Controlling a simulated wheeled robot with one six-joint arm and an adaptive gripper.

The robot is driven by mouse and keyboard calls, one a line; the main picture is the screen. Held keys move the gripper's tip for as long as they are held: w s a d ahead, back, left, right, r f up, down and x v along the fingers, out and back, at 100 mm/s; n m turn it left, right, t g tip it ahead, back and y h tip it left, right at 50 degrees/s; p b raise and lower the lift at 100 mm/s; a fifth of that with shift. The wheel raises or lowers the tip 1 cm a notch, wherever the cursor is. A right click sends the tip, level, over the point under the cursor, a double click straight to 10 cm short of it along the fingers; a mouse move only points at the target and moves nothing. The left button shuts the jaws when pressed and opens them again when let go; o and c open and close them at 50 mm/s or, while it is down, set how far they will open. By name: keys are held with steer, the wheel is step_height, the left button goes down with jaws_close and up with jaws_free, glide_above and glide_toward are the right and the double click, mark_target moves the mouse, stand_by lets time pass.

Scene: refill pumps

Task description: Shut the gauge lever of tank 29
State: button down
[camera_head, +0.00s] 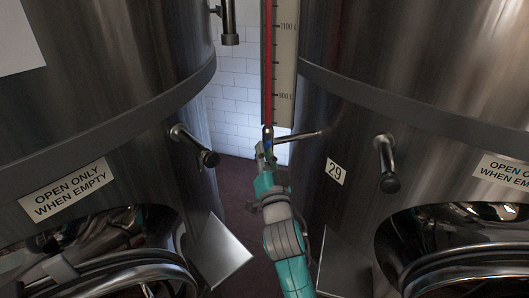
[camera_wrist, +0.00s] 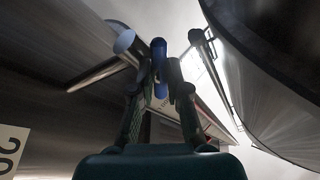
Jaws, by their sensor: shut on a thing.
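Tank 29 (camera_head: 420,75) is the large steel tank on the right in the head view, with its number plate (camera_head: 335,171) low on its side. Its gauge (camera_head: 280,65), a tall scale with a red column, stands between the two tanks. A thin pipe (camera_head: 300,136) joins the gauge's foot to tank 29. The blue gauge lever (camera_head: 268,143) is at the foot of the gauge. My gripper (camera_head: 264,150) is shut on the lever. In the wrist view the blue lever (camera_wrist: 160,62) shows between my two fingers (camera_wrist: 160,85); its exact angle is hard to tell.
Another steel tank (camera_head: 105,75) stands on the left, with a short pipe (camera_head: 192,143) sticking out towards the gap. A similar pipe (camera_head: 386,160) sticks out of tank 29. The gap between the tanks is narrow, with a white tiled wall (camera_head: 233,90) behind.

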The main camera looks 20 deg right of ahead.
steer(key=shift+a+f+m+h, duration=0.1)
steer(key=shift+m+h, duration=1.5)
steer(key=shift+m, duration=0.75)
steer(key=shift+f+m+h, duration=0.1)
steer(key=shift+m+h, duration=1.5)
steer(key=shift+m, duration=0.8)
steer(key=shift+a+f+m+h, duration=0.1)
steer(key=shift+m+h, duration=1.5)
steer(key=shift+m, duration=0.75)
steer(key=shift+m+g+h, duration=0.4)
steer(key=shift+m, duration=0.1)
steer(key=c, duration=1.2)
jaws_free()
steer(key=shift+o, duration=0.2)
steer(key=shift+d+n+t+y, duration=0.1)
steer(key=shift+n+t+y, duration=0.2)
steer(key=shift+n+y, duration=0.1)
steer(key=n+y, duration=0.3)
steer(key=n, duration=0.1)
steer(key=n+t+y, duration=0.1)
steer(key=n+y, duration=0.1)
steer(key=n, duration=0.2)
steer(key=shift+d+r+n+y, duration=0.1)
steer(key=shift+r+n+y, duration=0.1)
steer(key=shift+n+y, duration=0.15)
